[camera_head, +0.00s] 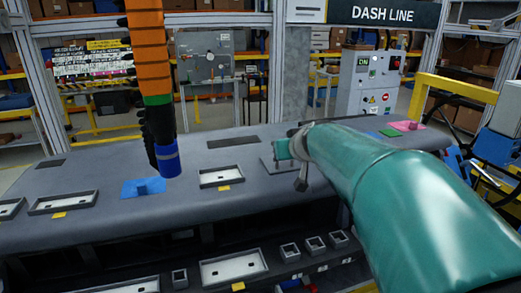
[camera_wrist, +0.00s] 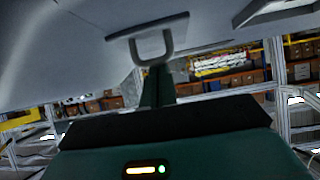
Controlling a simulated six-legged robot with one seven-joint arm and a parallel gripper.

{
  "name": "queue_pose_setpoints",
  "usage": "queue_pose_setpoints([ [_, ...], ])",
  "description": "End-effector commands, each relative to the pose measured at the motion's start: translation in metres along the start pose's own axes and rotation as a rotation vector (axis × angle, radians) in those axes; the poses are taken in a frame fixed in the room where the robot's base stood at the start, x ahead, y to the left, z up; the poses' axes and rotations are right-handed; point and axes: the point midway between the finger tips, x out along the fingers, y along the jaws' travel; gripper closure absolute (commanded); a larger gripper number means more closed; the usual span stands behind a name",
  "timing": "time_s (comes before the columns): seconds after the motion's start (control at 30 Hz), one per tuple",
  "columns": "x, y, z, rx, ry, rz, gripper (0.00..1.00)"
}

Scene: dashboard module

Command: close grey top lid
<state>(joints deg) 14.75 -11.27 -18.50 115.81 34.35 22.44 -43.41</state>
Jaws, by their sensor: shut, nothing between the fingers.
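The grey top lid (camera_wrist: 148,26) is a thin flat plate with a U-shaped handle (camera_wrist: 168,46) in the wrist view. My gripper (camera_wrist: 157,86) is shut and empty, its teal fingers right at the handle; I cannot tell if they touch it. In the head view my teal arm comes in from the right, and my gripper (camera_head: 283,149) is over the dashboard's top. A grey plate edge (camera_head: 267,166) shows beside it there, mostly hidden behind my arm, so the lid's angle is hard to tell.
The grey dashboard (camera_head: 100,178) spans the view, with open white-bottomed trays (camera_head: 221,176), a blue part (camera_head: 143,188) and a pink part (camera_head: 405,126) on it. An orange hanging column with a blue end (camera_head: 168,160) stands left of my arm. Shelving and cabinets fill the background.

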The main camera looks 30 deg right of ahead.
Motion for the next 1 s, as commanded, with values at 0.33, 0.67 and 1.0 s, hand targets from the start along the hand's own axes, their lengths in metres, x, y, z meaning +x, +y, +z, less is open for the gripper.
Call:
queue_pose_setpoints([
  [0.33, 0.004, 0.004, 0.018, 0.006, -0.040, -0.002, 1.00],
  [0.67, -0.006, 0.008, -0.016, 0.000, -0.021, 0.000, 1.00],
  [1.0, -0.040, 0.010, -0.013, -0.002, -0.003, -0.002, 1.00],
])
